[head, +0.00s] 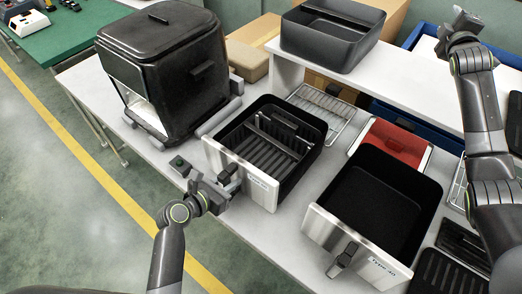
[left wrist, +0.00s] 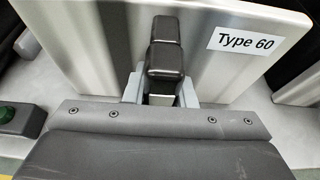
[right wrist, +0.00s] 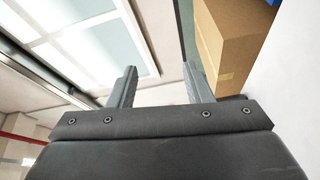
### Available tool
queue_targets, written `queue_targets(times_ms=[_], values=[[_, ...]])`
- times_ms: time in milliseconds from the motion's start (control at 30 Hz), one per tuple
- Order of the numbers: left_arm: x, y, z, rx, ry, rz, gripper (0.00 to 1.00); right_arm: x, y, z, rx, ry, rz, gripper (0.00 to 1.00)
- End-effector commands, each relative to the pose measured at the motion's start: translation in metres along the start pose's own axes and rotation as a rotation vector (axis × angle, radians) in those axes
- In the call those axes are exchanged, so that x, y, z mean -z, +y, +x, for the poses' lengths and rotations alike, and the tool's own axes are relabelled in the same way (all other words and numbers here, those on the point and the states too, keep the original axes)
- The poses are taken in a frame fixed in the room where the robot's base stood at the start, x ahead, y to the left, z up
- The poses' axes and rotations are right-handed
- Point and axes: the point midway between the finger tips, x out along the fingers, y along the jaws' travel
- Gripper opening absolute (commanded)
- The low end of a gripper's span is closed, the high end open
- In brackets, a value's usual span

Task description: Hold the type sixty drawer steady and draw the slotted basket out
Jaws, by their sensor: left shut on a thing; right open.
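The Type 60 drawer (head: 240,172) stands on the white table in the middle of the head view, its steel front facing me. The slotted basket (head: 268,146), dark with long slots and a raised bar, sits inside the drawer. My left gripper (head: 229,183) is shut on the drawer's black handle (left wrist: 164,58); the left wrist view shows its fingers on both sides of the handle, beside the Type 60 label (left wrist: 245,42). My right gripper (right wrist: 160,82) is open and empty, raised at the upper right of the head view, away from the drawer and basket.
A second drawer (head: 341,235), labelled Type 40, stands empty to the right. The black fryer body (head: 165,65) is behind left. A wire rack (head: 328,108) and red tray (head: 395,140) lie behind the drawers. A black bin (head: 330,35) is on the raised shelf.

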Motion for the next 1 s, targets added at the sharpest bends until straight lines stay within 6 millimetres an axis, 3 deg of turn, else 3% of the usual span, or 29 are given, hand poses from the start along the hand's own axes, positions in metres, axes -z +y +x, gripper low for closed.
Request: queue_targets(times_ms=[33,100,367,733,767,833,1000], values=[[-0.001,0.000,0.000,-0.001,-0.001,0.000,0.00,0.028,0.003,-0.002,0.012,0.039,0.014,0.45],[-0.001,0.000,0.000,-0.001,-0.001,0.000,0.00,0.063,0.006,-0.007,0.033,0.091,0.022,0.45],[0.000,0.000,0.000,-0.001,-0.001,0.000,0.00,0.186,0.023,-0.043,0.100,0.315,0.014,0.45],[0.000,0.000,0.000,-0.001,-0.001,0.000,0.00,0.341,0.050,-0.138,0.175,0.702,-0.063,0.45],[0.000,0.000,0.000,-0.001,-0.001,0.000,0.00,0.354,0.048,-0.146,0.201,0.732,-0.063,0.45],[0.000,0.000,0.000,-0.001,-0.001,0.000,0.00,0.377,0.022,-0.156,0.333,0.759,-0.035,0.45],[0.000,0.000,0.000,-0.001,-0.001,0.000,0.00,0.382,-0.065,-0.147,0.701,0.596,0.106,0.45]])
